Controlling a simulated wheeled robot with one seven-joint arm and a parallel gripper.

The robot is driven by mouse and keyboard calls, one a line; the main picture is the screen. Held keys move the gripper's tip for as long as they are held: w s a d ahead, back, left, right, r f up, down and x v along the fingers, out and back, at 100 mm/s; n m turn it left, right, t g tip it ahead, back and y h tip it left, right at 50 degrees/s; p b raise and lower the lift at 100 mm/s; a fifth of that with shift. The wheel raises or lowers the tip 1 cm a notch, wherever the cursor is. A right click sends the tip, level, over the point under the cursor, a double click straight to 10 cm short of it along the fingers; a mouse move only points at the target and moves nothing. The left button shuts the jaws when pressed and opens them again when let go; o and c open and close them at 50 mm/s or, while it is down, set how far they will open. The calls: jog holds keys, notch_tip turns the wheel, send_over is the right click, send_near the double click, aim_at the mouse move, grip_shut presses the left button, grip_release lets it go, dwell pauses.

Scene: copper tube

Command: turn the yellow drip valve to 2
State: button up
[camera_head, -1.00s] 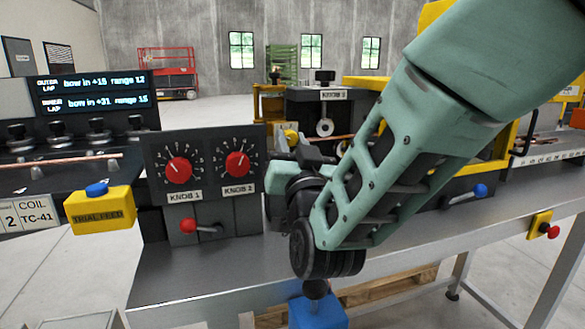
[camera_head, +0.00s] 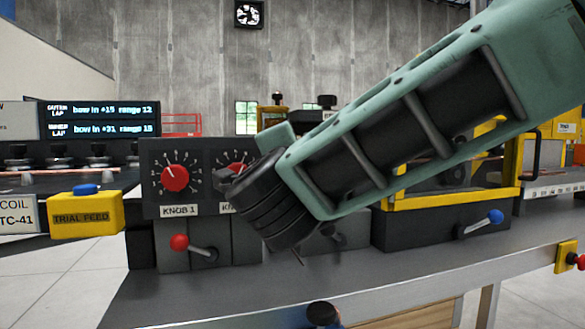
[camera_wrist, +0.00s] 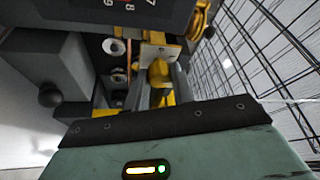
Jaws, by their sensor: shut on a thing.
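The yellow drip valve (camera_wrist: 160,72) shows in the wrist view as a yellow handle between the two fingers of my gripper (camera_wrist: 163,78). The fingers are shut on it. A pale plate (camera_wrist: 158,51) lies just beyond the handle; I cannot read any scale or number on it. In the head view my wrist and forearm cover the valve and the fingers, so the valve's setting cannot be told.
Close by are the red KNOB 1 (camera_head: 174,178), the partly covered KNOB 2 (camera_head: 238,169) and a red-tipped lever (camera_head: 180,242). A yellow TRIAL FEED box (camera_head: 86,215) stands left. A blue-tipped lever (camera_head: 495,216) is right. A wire mesh (camera_wrist: 265,50) flanks my gripper.

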jog(key=shift+r+m+g+b, duration=0.1)
jog(key=shift+m+g+b, duration=0.55)
jog(key=shift+m, duration=1.15)
jog(key=shift+m+g+b, duration=0.4)
jog(key=shift+m+g, duration=0.35)
jog(key=shift+m, duration=1.05)
jog(key=o, duration=1)
jog(key=shift+s, duration=0.15)
jog(key=s, duration=0.5)
jog(key=s+a+r, duration=0.1)
jog(key=s, duration=1.1)
jog(key=shift+a+r, duration=0.35)
jog(key=shift+r, duration=0.05)
